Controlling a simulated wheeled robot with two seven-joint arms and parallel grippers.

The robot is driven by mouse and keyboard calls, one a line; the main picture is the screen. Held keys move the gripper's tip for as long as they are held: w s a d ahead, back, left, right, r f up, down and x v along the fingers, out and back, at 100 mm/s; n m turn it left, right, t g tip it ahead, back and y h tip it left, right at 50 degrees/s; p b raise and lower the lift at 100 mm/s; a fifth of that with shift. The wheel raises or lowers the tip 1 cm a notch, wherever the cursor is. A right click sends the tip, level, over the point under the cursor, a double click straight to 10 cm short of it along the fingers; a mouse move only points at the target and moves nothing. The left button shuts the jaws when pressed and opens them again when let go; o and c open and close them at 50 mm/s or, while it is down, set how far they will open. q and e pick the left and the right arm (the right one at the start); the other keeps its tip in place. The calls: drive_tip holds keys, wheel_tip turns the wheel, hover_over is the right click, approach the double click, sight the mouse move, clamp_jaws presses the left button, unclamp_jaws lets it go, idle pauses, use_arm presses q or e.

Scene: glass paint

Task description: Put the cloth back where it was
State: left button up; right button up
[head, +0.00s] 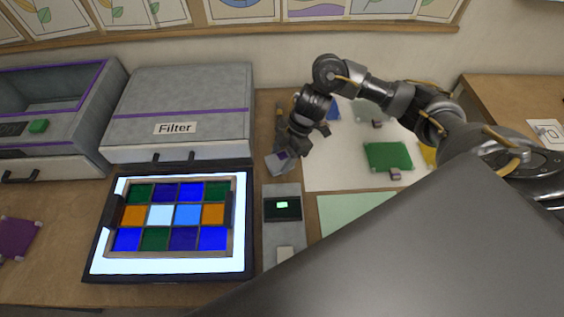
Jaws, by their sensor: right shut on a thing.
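My right gripper (302,143) is shut at the back of the table, just right of the Filter box. A small grey piece with a purple patch, which looks like the cloth (279,161), is at its fingertips, tilted. The fingers hide part of it, and I cannot tell whether it touches the table. My left gripper is not in view.
The grey Filter box (180,105) stands behind a lit panel with a grid of coloured glass (172,215). A grey device with a small green screen (283,207) lies right of the panel. A green pane (388,156) lies on a white sheet (325,172).

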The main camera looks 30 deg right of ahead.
sight(285, 157)
drive_tip(key=shift+d+f, duration=0.1)
drive_tip(key=shift+f, duration=1.6)
drive_tip(key=o, duration=1.1)
drive_tip(key=shift+f, duration=0.1)
drive_tip(key=shift+r, duration=0.25)
drive_tip(key=v, duration=1.2)
drive_tip(key=shift+f, duration=0.1)
